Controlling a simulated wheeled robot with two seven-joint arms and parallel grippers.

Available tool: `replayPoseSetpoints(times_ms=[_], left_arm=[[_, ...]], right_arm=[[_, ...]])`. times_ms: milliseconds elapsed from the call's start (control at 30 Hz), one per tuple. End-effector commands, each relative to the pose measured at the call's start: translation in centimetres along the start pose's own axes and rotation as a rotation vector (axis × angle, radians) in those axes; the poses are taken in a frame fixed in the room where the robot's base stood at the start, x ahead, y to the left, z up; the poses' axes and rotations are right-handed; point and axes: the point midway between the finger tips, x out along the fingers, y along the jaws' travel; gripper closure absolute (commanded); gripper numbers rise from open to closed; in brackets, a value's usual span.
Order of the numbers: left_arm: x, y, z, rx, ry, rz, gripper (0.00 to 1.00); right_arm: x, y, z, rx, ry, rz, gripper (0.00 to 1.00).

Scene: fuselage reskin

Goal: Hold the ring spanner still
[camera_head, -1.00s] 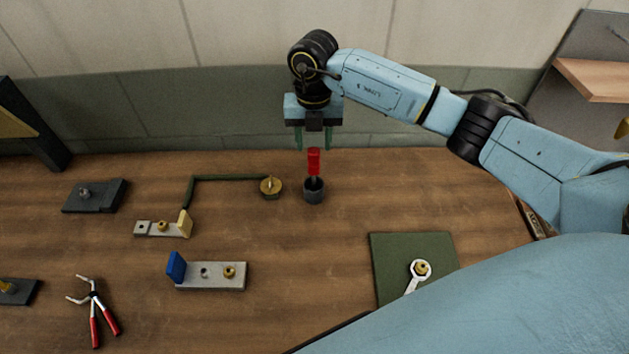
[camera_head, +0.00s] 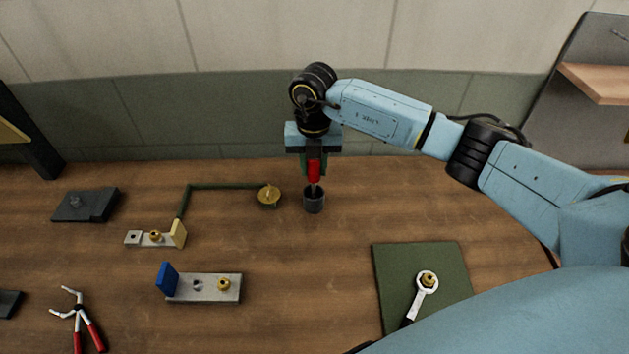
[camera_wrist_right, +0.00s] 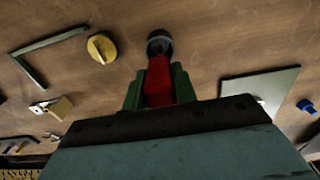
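The ring spanner (camera_head: 418,300) lies on the dark green mat (camera_head: 394,262) at the right of the bench, its ring around a brass fitting (camera_head: 429,280). Its lower end is hidden behind a large blue arm part. My right gripper (camera_head: 314,172) is well away from it, at the back middle. Its green fingers are shut on a red-handled tool (camera_head: 314,172), whose lower end is in a dark cup (camera_head: 314,201). The wrist view shows the fingers on both sides of the red handle (camera_wrist_right: 159,82). My left gripper is not in view.
A brass disc with a green rod (camera_head: 269,198) is left of the cup. A plate with a blue block (camera_head: 205,288), a plate with a yellow block (camera_head: 150,239), a dark block (camera_head: 85,205) and red-handled pliers (camera_head: 80,318) are further left. Bench between cup and mat is clear.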

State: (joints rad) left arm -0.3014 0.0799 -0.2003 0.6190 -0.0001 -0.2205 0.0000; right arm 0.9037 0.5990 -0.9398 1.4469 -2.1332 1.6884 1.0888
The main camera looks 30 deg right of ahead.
Motion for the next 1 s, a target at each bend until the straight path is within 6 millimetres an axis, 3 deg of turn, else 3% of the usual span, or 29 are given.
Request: replayPoseSetpoints(times_ms=[100, 267, 1000], left_arm=[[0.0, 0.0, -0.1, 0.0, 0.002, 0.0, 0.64], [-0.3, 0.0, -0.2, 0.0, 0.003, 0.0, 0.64], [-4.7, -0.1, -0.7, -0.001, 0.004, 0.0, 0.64]], right_arm=[[-0.1, 0.0, 0.0, 0.0, -0.001, 0.0, 0.99], [-0.5, 0.0, 0.0, 0.0, -0.001, 0.001, 1.0], [-6.3, 0.0, 0.0, 0.0, -0.001, 0.0, 1.0]])
